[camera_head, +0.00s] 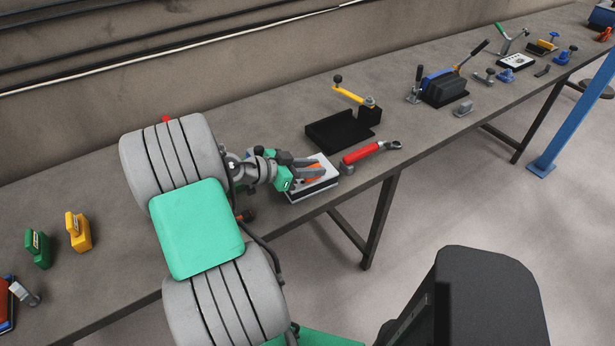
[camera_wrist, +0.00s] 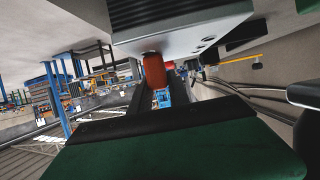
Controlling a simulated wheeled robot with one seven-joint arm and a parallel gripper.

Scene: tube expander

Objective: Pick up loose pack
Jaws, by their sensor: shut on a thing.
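My gripper (camera_head: 308,168) reaches over the bench from the left and is shut on an orange piece, which I take to be the loose pack (camera_head: 314,173). Its fingers cover much of the piece. A white and dark block (camera_head: 324,186) is directly below and around it; I cannot tell whether the piece touches it. In the wrist view an orange-red rounded part (camera_wrist: 154,71) shows beside a large grey-white body (camera_wrist: 185,38). A green pack-like thing (camera_head: 38,250) and a yellow one (camera_head: 78,232) stand upright at the bench's left.
A red-handled tool (camera_head: 361,153) lies close to the right of my gripper. Behind it is a black tray (camera_head: 342,130) with a yellow lever (camera_head: 350,94). Several clamps and tools stand farther right. The bench's front edge (camera_head: 345,190) is close to the block.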

